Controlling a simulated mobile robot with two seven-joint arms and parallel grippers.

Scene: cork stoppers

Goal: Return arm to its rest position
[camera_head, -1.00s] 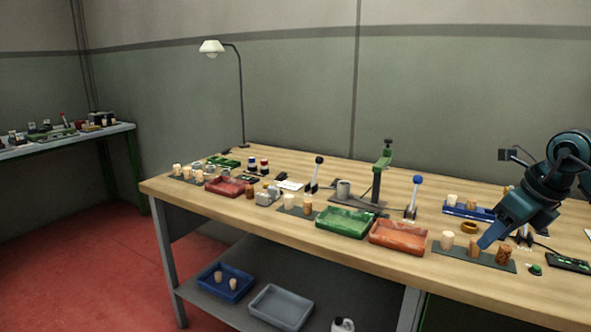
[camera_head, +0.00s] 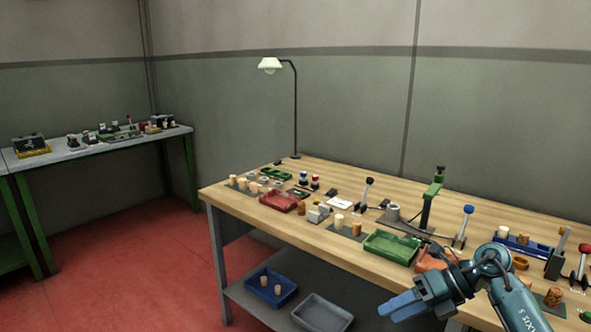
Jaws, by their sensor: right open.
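My right arm comes in from the lower right. Its blue right gripper (camera_head: 396,308) is open, with nothing visible between its fingers, in front of the workbench's front edge. The arm hides part of the orange tray (camera_head: 428,261) and part of the bench's right end. A dark cork stopper (camera_head: 553,296) stands on a mat just right of the arm. My left gripper does not show.
The wooden workbench (camera_head: 330,250) carries trays, lever presses and a lamp (camera_head: 270,64). A second table (camera_head: 90,150) stands at the back left. The red floor (camera_head: 130,260) is clear.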

